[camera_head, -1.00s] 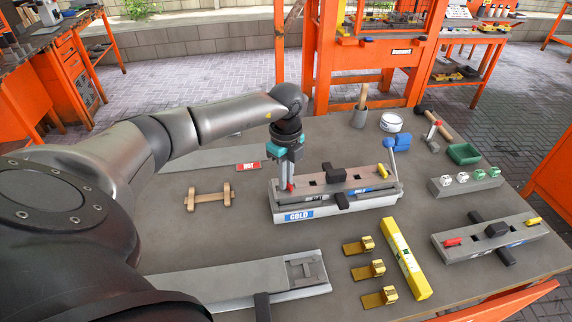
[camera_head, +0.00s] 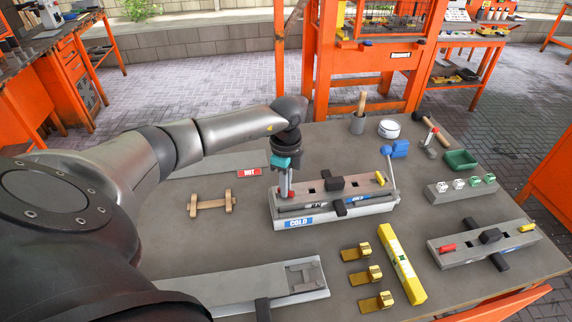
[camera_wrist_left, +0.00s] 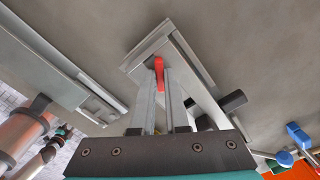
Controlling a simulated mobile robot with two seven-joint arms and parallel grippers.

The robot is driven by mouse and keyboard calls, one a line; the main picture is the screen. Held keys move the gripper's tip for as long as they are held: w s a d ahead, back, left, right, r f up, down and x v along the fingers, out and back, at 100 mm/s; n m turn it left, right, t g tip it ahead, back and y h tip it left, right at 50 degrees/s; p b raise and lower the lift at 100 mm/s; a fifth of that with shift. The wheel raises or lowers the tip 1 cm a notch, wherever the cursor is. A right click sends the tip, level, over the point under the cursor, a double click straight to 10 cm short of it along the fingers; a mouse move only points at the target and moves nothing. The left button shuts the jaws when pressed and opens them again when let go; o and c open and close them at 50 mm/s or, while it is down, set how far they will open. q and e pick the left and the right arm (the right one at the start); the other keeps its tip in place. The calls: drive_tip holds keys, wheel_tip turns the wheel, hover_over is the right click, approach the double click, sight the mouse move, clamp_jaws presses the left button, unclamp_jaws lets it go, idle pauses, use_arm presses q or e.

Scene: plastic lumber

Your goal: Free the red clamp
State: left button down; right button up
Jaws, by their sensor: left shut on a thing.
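A long grey mould (camera_head: 345,208) with a blue COLD label stands in the middle of the table. A red clamp (camera_head: 291,195) sits at its left end. My left gripper (camera_head: 286,190) points down at that end, with its fingers shut on the red clamp. In the left wrist view, the red clamp (camera_wrist_left: 160,70) shows between the tips of my left gripper (camera_wrist_left: 163,88). The fingers hide part of it. A yellow clamp (camera_head: 380,179) sits at the mould's right end, next to a blue-knobbed lever (camera_head: 388,156). My right gripper is not in view.
A second grey mould (camera_head: 470,248) with its own red and yellow clamps lies at the right. A yellow bar (camera_head: 401,264) and several brass pieces (camera_head: 362,275) lie in front. A wooden piece (camera_head: 211,203) lies left of the COLD mould, with bare table around it.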

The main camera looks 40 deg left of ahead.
use_arm(q)
drive_tip(key=shift+n+p, duration=1.1)
drive_tip(key=shift+n, duration=0.5)
drive_tip(key=shift+r+n+p, duration=0.1)
drive_tip(key=shift+n+p, duration=0.45)
drive_tip(key=shift+n, duration=0.05)
drive_tip(key=shift+n+p, duration=0.95)
drive_tip(key=shift+n, duration=0.45)
drive_tip(key=c, duration=0.8)
unclamp_jaws()
drive_tip(key=shift+o, duration=0.2)
